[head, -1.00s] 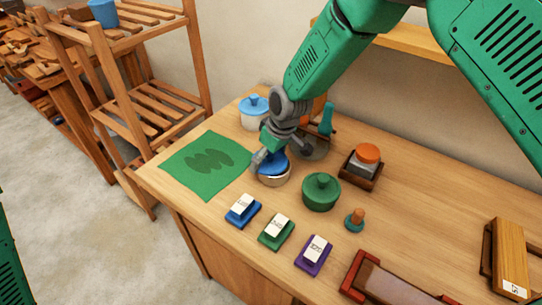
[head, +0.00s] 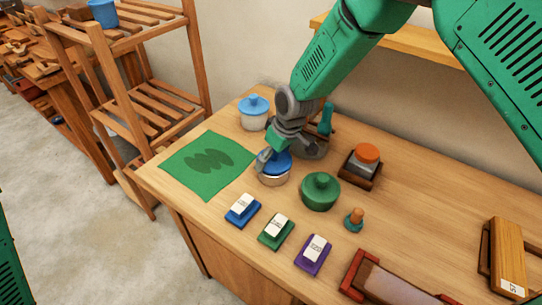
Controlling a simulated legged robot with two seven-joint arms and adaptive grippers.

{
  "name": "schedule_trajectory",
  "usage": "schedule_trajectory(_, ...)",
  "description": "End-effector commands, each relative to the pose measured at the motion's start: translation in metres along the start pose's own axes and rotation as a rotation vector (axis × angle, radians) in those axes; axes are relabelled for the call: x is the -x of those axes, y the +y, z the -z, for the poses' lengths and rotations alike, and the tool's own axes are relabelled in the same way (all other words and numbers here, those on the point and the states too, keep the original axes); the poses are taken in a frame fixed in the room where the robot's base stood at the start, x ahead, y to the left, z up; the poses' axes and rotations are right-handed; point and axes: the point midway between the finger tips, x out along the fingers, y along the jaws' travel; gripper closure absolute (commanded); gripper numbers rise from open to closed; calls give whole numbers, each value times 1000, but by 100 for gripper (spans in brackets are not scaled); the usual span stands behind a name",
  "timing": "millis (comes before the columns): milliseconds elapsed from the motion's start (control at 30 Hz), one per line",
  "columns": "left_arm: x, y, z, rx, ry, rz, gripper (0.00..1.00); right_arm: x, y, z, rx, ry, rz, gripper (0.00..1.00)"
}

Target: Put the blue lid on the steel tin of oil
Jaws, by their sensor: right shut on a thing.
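The steel tin (head: 274,179) stands on the bench, right of the green mat; a pale band of its side shows. The blue lid (head: 280,163) is at the tin's top, partly hidden by my right gripper (head: 271,154), which is shut on it from above. I cannot tell whether the lid is fully seated or slightly above the rim. My left gripper is out of view.
A white pot with a blue lid (head: 254,112) stands behind. A green lidded pot (head: 320,191) is close on the right, with an orange-topped jar (head: 365,160) beyond. Several labelled blocks (head: 276,229) line the front. The green mat (head: 190,180) has free room.

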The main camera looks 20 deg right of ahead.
Motion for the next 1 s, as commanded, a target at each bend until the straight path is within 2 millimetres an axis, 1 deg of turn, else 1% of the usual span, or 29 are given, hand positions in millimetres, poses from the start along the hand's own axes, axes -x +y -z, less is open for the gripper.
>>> schedule_trajectory(267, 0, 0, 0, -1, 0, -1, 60, 0, 2, -1, 0, 1, 2, 42)
schedule_trajectory(300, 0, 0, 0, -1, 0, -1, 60, 0, 1, -1, -1, 0, 1, 14)
schedule_trajectory(333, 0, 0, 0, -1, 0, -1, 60, 0, 1, -1, 0, 0, 1, 4)
schedule_trajectory(367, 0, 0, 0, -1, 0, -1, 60, 0, 0, 0, 0, 0, 0, 0)
schedule_trajectory(633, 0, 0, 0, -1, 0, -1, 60, 0, -2, 1, 1, -2, -3, 0)
schedule_trajectory(1000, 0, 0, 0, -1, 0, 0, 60, 0, 2, -1, 0, 1, 2, 0)
